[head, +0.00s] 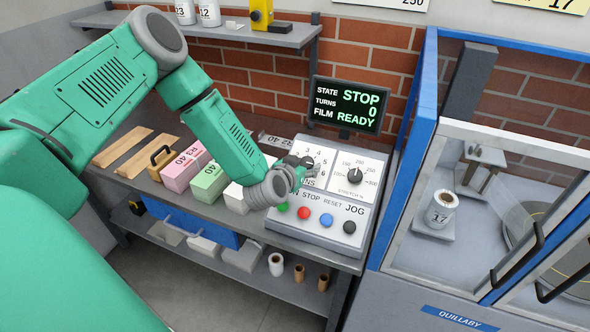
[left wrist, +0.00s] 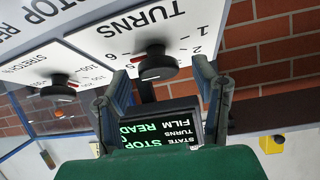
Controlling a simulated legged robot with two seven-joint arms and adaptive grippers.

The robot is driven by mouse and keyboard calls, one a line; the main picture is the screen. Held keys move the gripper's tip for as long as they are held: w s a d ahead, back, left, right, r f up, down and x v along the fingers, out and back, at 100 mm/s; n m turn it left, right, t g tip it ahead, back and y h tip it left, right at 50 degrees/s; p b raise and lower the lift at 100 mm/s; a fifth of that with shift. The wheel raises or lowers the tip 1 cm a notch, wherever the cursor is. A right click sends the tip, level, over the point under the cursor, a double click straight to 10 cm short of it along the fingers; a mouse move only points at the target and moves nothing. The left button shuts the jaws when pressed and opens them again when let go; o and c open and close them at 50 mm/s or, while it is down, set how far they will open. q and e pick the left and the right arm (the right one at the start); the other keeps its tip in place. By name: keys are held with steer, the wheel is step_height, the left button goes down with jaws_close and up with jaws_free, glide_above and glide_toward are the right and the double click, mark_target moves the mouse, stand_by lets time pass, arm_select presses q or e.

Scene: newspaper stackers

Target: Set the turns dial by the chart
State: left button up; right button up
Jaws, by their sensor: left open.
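The turns dial (head: 307,161) is a dark knob on a white plate of the control panel, partly covered by my left gripper in the head view. In the left wrist view the turns dial (left wrist: 156,66) shows upside down, with a red mark on its left side near the 6. My left gripper (head: 302,173) is open; its fingers (left wrist: 160,90) stand either side of the knob, and I cannot tell if they touch it. The display (head: 347,105) reads STOP, turns 0, film READY. A white chart (head: 385,3) at the top edge is cut off, showing 250.
The stretch dial (head: 355,175) is right of the turns dial. Green, red, blue and black buttons (head: 326,220) line the panel front. A yellow sign (head: 560,5) shows 17. A blue-framed wrapping cabinet (head: 425,110) stands close at right. Paper stacks (head: 181,171) lie left.

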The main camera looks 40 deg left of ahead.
arm_select(q)
steer(key=v, duration=1)
steer(key=shift+s, duration=0.2)
steer(key=shift+o, duration=0.2)
steer(key=shift+a, duration=0.1)
steer(key=shift+m+h, duration=0.4)
steer(key=shift+m, duration=0.1)
steer(key=x, duration=0.3)
steer(key=b+x, duration=0.1)
steer(key=x, duration=0.2)
steer(key=b+x, duration=0.1)
steer(key=x, duration=0.3)
steer(key=shift+a, duration=0.25)
steer(key=shift+x, duration=0.75)
steer(key=shift+d, duration=0.1)
steer(key=shift+c, duration=0.5)
steer(key=c, duration=1.1)
